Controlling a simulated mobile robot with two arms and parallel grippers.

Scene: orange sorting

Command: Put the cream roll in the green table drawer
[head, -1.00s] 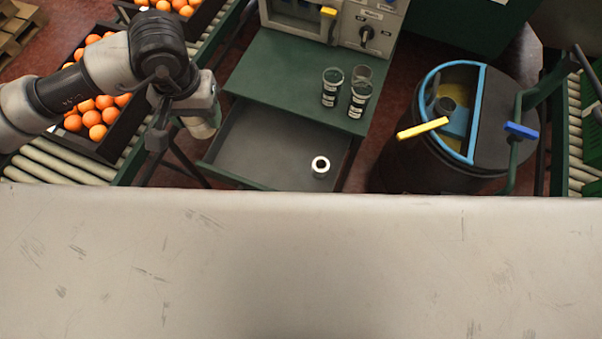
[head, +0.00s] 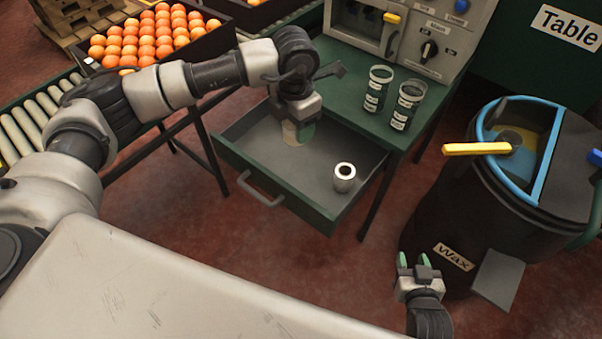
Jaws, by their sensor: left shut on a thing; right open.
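The green table drawer (head: 262,187) is pulled open below the green table (head: 345,68). My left gripper (head: 298,128) points down over the back part of the open drawer. It is shut on the cream roll (head: 290,133), which is mostly hidden by the fingers. I cannot tell whether the roll touches the drawer floor. A white roll with a dark hole (head: 344,177) stands in the drawer's right part, apart from my gripper. My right gripper (head: 415,262) is open and empty, low beside the black wax bin.
Crates of oranges (head: 150,35) are at the back left. A pale surface (head: 170,290) fills the lower left.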

